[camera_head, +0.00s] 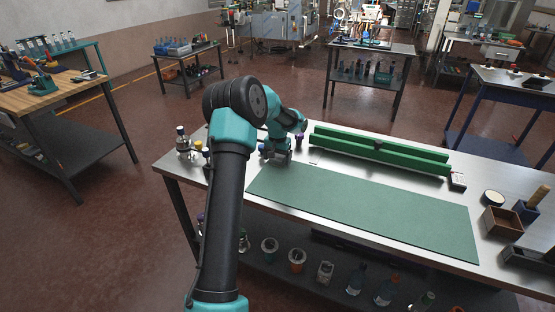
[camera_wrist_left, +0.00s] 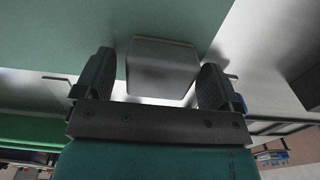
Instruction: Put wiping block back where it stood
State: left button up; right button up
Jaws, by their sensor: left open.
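A grey block with rounded edges, which looks like the wiping block (camera_wrist_left: 162,68), stands between the fingers of my left gripper (camera_wrist_left: 158,62) in the left wrist view. A gap shows on the block's left side; whether the right finger touches it I cannot tell. The block is at the border of the green mat (camera_wrist_left: 60,35) and the bare metal top. In the head view my left gripper (camera_head: 276,156) points down, open, at the far left corner of the green mat (camera_head: 365,205). The block cannot be made out clearly there. My right gripper is not in view.
Green rails (camera_head: 380,150) lie along the back of the bench. A wooden box (camera_head: 503,222) and round dish (camera_head: 493,198) stand at the right. The mat is clear.

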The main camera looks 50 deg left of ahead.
aim_at(278, 156)
pick_arm(q)
notch_tip(278, 156, up, 12)
jog(key=shift+f, duration=0.15)
dwell(0.3)
